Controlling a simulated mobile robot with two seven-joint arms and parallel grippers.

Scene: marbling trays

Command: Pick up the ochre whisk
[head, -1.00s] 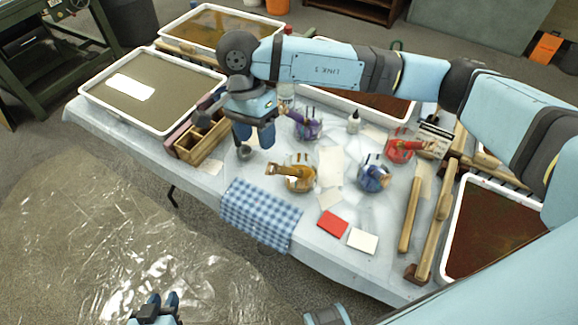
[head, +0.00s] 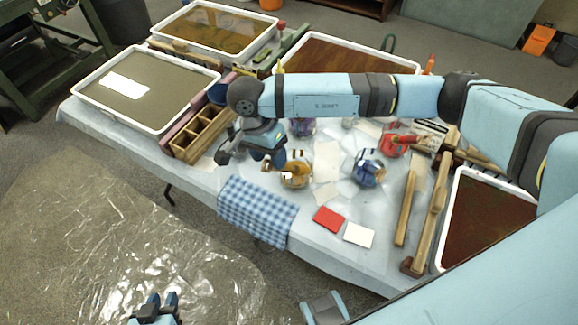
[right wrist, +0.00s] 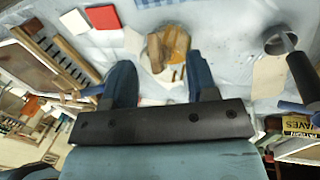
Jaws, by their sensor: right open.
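The ochre whisk (right wrist: 155,52) stands tilted in a glass jar with ochre in it (head: 296,176), near the middle of the table. My right gripper (head: 272,160) is just to the left of the jar in the head view, above the table. In the right wrist view the open right gripper (right wrist: 160,80) has the whisk and jar framed between its fingers, with nothing held. The whisk's upper part is partly hidden by the gripper in the head view. My left gripper (head: 162,298) is open and empty at the bottom, away from the table.
A blue jar (head: 368,167) and a red jar (head: 393,145) stand to the right; a purple jar (head: 302,127) is behind. A wooden divided box (head: 200,135) and a checked cloth (head: 258,210) lie to the left and front.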

